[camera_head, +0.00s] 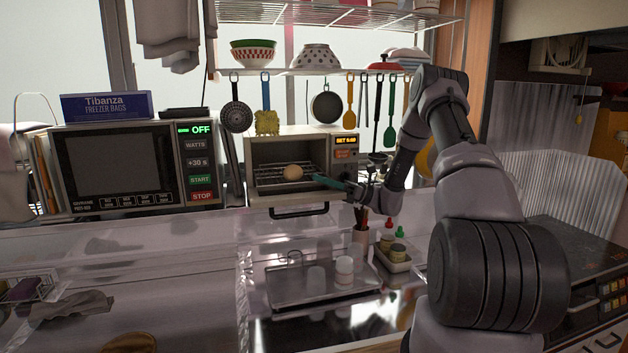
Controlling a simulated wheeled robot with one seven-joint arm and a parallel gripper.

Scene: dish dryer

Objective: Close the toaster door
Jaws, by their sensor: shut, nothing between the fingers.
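The toaster oven (262,141) stands on the back counter, and its front is open. Its door (275,199) is folded down, seen nearly edge-on, with the dark handle (299,212) along its front. A round tan item (292,172) sits on the wire rack inside. My gripper (319,179) reaches in from the right, its greenish fingers shut and empty. In the picture they overlap the lower right of the opening, above the lowered door. I cannot tell whether they touch the door or rack.
A microwave (110,168) stands left of the toaster. Utensils and a pan (326,107) hang above it under a shelf. A metal tray (290,288) with small jars, a utensil cup (360,240) and a condiment tray (396,262) stand below in front.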

